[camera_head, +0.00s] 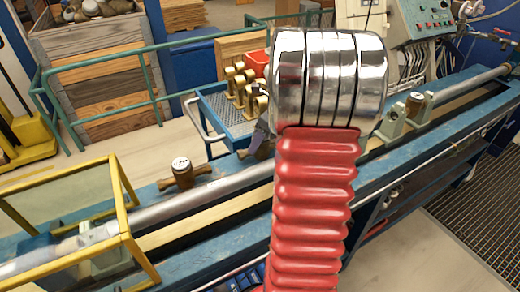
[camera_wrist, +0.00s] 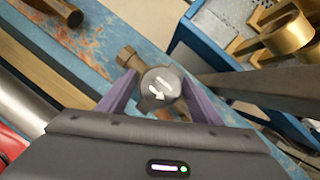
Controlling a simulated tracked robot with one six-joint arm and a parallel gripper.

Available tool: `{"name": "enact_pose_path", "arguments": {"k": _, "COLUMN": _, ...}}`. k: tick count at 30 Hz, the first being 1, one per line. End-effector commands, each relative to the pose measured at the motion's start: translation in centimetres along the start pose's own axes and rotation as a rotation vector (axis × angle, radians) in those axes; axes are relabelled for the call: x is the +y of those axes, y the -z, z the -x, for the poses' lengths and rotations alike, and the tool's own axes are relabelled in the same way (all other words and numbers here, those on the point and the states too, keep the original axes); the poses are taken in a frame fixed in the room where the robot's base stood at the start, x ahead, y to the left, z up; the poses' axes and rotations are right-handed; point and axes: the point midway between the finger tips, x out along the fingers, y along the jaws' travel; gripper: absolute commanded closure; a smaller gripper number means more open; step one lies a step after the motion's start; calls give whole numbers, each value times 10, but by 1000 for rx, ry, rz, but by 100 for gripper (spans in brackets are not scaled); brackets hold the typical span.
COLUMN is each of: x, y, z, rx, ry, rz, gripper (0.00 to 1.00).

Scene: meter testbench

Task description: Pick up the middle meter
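The middle meter (camera_wrist: 160,88) shows in the wrist view as a round dark-grey cap with white marks, with a brass fitting (camera_wrist: 128,57) at its upper left. It stands on the blue bench. My gripper (camera_wrist: 159,80) has its two purple fingers spread, one on each side of the cap. I cannot tell whether they touch it. In the head view my gripper (camera_head: 262,140) is small and partly hidden behind my red arm, which also mostly hides the middle meter.
A blue tray (camera_head: 216,117) with several brass parts (camera_head: 240,85) stands behind the bench, close to my gripper; it also shows in the wrist view (camera_wrist: 205,65). A yellow-framed guard (camera_head: 120,205) covers the bench's left end. A long grey pipe (camera_head: 200,197) runs along the bench.

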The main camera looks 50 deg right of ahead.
Motion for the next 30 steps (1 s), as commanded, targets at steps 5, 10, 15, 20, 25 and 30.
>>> {"name": "enact_pose_path", "arguments": {"k": 5, "x": 0, "y": 0, "z": 0, "rx": 0, "ry": 1, "rz": 0, "gripper": 55}}
{"name": "enact_pose_path", "arguments": {"k": 10, "x": 0, "y": 0, "z": 0, "rx": 1, "ry": 1, "rz": 0, "gripper": 66}}
{"name": "enact_pose_path", "arguments": {"k": 15, "x": 0, "y": 1, "z": -1, "rx": 1, "ry": 0, "rz": -1, "gripper": 78}}
{"name": "enact_pose_path", "arguments": {"k": 20, "x": 0, "y": 1, "z": -1, "rx": 2, "ry": -2, "rz": -1, "gripper": 90}}
{"name": "enact_pose_path", "arguments": {"k": 25, "x": 0, "y": 1, "z": -1, "rx": 1, "ry": -1, "rz": -1, "gripper": 99}}
{"name": "enact_pose_path", "arguments": {"k": 30, "x": 0, "y": 1, "z": -1, "rx": 1, "ry": -2, "rz": -1, "gripper": 99}}
